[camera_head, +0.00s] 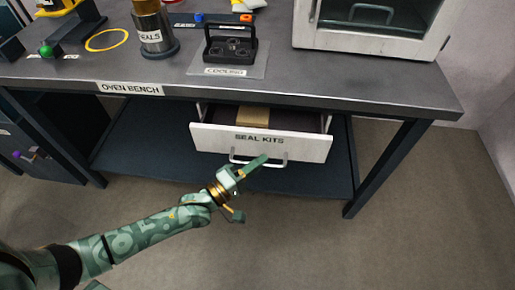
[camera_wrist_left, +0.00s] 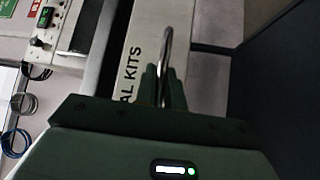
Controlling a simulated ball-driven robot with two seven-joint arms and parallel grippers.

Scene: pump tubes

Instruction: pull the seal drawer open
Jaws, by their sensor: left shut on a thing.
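The seal drawer (camera_head: 212,139), white with a "SEAL KITS" label, hangs under the oven bench and stands partly open. Inside it a tan box (camera_head: 254,116) shows near the middle. The drawer's bar handle (camera_head: 284,160) is on the lower front. My left gripper (camera_head: 256,164) is at the handle and shut on it. The left wrist view shows the handle (camera_wrist_left: 167,45) running down between the fingers (camera_wrist_left: 158,85), with the drawer front (camera_wrist_left: 135,45) beside it. My right gripper is not in view.
The oven bench top (camera_head: 380,92) carries a rack on a "COOLING" mat (camera_head: 200,68), a "SEALS" canister (camera_head: 155,38) and a white oven (camera_head: 370,38). A dark lower shelf (camera_head: 130,150) lies below the drawer. The floor (camera_head: 400,230) in front is clear.

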